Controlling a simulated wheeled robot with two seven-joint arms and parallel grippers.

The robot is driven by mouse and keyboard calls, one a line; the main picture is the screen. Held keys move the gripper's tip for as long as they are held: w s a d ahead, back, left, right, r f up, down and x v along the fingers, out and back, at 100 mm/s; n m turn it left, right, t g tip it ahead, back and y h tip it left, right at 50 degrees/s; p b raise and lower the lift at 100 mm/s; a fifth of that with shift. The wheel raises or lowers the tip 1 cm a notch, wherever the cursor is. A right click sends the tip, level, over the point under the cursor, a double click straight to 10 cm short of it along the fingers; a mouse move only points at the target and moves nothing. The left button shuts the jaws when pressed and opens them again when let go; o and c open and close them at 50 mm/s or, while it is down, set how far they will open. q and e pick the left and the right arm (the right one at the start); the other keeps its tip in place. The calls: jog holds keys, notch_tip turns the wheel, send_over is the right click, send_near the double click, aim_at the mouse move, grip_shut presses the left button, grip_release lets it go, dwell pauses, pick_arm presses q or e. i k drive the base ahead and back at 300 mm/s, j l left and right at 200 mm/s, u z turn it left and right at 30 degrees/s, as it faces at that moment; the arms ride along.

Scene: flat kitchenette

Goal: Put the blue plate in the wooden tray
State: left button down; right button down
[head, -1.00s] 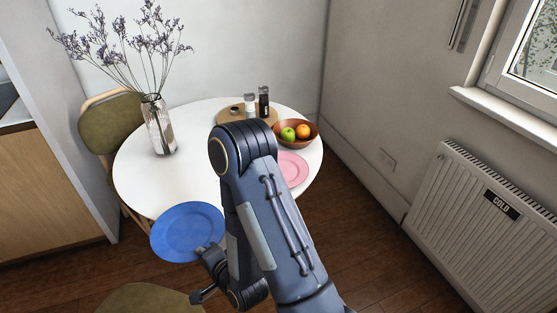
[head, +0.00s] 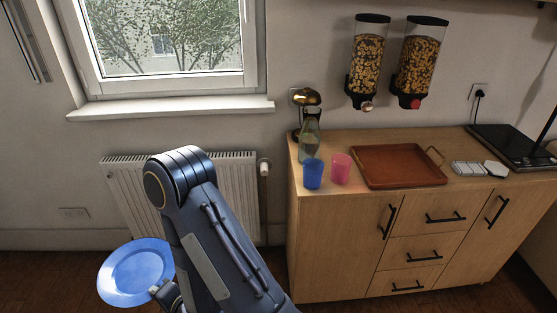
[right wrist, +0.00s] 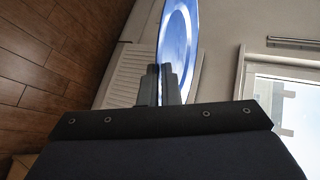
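The blue plate (head: 136,272) is at the lower left of the head view, held in the air over the floor in front of the radiator. My right gripper (head: 163,290) is shut on its rim. In the right wrist view the two fingers (right wrist: 162,85) pinch the edge of the blue plate (right wrist: 178,40). The wooden tray (head: 402,166) is reddish brown with two handles and lies empty on the cabinet top, well to the right of the plate. My left gripper does not show.
A blue cup (head: 313,174), a pink cup (head: 340,168) and a bottle (head: 309,137) stand left of the tray. White items (head: 479,169) and a dark cooktop (head: 510,150) are to its right. Cereal dispensers (head: 367,60) hang above. A radiator (head: 232,190) is under the window.

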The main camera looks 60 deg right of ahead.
aim_at(395, 165)
jog(key=z, duration=0.45)
jog(key=l+z, duration=0.1)
jog(key=z, duration=0.8)
jog(key=l+z, duration=0.1)
jog(key=z, duration=0.85)
jog(key=i+z, duration=0.1)
jog(key=z, duration=1.25)
jog(key=i+u, duration=0.1)
jog(key=u, duration=0.3)
jog(key=i+l+u, duration=0.1)
jog(key=u, duration=0.3)
jog(key=i+l+u, duration=0.1)
jog(key=u, duration=0.3)
jog(key=i+l, duration=0.1)
jog(key=l+u, duration=0.05)
jog(key=l, duration=0.05)
